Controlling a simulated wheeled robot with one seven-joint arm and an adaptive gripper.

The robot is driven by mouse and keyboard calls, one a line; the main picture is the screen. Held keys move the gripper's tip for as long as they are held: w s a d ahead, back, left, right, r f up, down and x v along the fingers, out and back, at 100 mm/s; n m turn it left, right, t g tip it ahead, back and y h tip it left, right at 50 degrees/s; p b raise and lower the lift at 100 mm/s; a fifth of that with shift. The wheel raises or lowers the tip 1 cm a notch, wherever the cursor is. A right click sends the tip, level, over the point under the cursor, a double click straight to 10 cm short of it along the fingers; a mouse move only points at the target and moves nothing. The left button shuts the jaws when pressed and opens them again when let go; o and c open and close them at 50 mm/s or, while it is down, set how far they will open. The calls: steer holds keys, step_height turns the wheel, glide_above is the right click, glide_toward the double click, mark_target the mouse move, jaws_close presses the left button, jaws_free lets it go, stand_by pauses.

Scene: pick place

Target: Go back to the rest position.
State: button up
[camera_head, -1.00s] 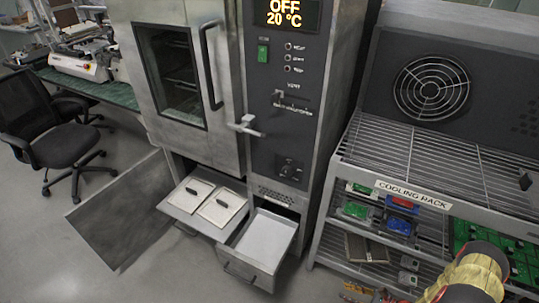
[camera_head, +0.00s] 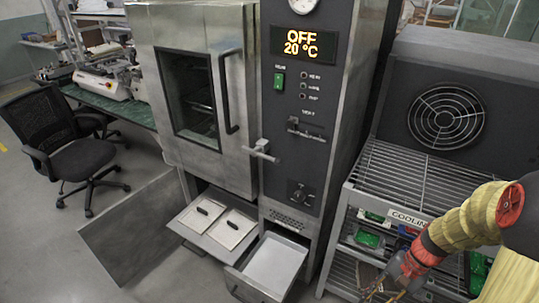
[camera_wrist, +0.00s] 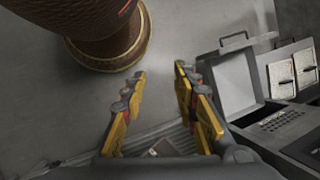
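My gripper (camera_head: 378,288) is in the lower right of the head view, in front of the cooling rack, at the end of my yellow-sleeved arm. In the wrist view its two yellow fingers (camera_wrist: 158,78) stand well apart with nothing between them. Grey floor shows past the fingertips. The exact fingertips are small and hard to make out in the head view.
The cooling rack (camera_head: 408,180) stands right, with green boards on its shelves, partly hidden by my arm. The oven (camera_head: 205,90) reads OFF, 20 °C. Below it, an open drawer (camera_head: 270,262) and a tray shelf (camera_head: 190,222) stick out. A black chair (camera_head: 75,155) stands left.

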steer(key=s+a+r+n+t+h, duration=0.1)
steer(key=s+a+r+n+t, duration=0.1)
steer(key=r, duration=0.7)
steer(key=s+a+r+n+t+h+p, duration=0.1)
steer(key=a+r+n, duration=0.3)
steer(key=r, duration=0.5)
steer(key=s+a+r+n+t+h, duration=0.2)
steer(key=s+a+r+n+t, duration=0.1)
steer(key=r, duration=0.5)
steer(key=shift+s+a+r+t+h, duration=0.25)
steer(key=shift+a+r+t+h, duration=0.25)
steer(key=shift+a, duration=0.75)
